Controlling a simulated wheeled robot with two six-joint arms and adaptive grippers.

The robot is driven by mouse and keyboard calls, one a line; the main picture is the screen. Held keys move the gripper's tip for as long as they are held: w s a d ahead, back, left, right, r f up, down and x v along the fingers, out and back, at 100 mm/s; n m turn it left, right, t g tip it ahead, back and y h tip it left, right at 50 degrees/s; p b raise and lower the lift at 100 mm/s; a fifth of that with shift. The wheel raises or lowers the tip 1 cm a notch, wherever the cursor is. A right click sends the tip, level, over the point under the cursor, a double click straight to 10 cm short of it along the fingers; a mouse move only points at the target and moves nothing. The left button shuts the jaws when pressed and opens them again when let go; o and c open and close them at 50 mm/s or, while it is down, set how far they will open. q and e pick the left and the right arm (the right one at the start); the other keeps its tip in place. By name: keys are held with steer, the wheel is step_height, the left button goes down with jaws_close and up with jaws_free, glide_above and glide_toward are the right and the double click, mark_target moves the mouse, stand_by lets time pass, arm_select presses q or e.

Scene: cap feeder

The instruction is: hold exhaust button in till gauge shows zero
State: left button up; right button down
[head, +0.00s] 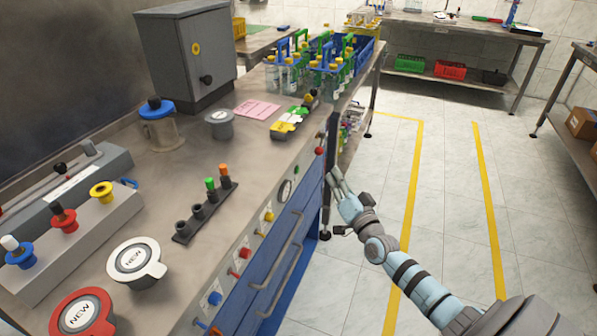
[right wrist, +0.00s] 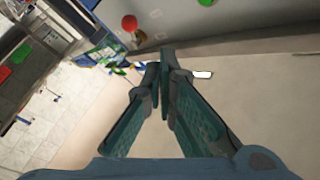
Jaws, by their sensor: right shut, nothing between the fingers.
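A front panel (head: 262,222) below the worktop edge carries several coloured buttons. A round gauge (head: 285,191) sits on it; its reading is too small to tell. A red button (head: 319,151) is near the panel's far end, and a yellow one (head: 269,215) is nearer than the gauge. No label marks the exhaust button legibly. My right gripper (head: 335,178) is shut and empty, right of the panel's far end and apart from the red button. In the right wrist view the shut fingers (right wrist: 162,70) point toward a grey surface, with a round red knob (right wrist: 129,23) up and left. My left gripper is not in view.
The worktop holds a grey box (head: 187,50), a jar with a blue lid (head: 160,125), a row of dark sockets (head: 205,208) and bottle carriers (head: 308,72). Drawer handles (head: 284,235) stick out below the panel. Open floor (head: 450,180) lies to the right.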

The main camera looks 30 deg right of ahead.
mark_target(297, 170)
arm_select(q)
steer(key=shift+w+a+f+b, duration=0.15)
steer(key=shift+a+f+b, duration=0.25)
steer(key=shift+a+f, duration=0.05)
arm_select(e)
steer(key=w+a, duration=0.3)
steer(key=w, duration=0.2)
steer(key=shift+w+a, duration=0.15)
steer(key=shift+a, duration=0.25)
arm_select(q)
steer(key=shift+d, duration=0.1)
arm_select(e)
steer(key=shift+w, duration=0.1)
stand_by(0.4)
steer(key=shift+w+a, duration=0.2)
steer(key=shift+w, duration=0.05)
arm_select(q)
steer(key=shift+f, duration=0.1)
arm_select(e)
steer(key=shift+w+a, duration=0.25)
steer(key=shift+w, duration=0.1)
stand_by(2.4)
steer(key=shift+s, duration=0.1)
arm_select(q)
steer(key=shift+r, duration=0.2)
arm_select(e)
steer(key=shift+s+d, duration=0.45)
steer(key=shift+s, duration=0.15)
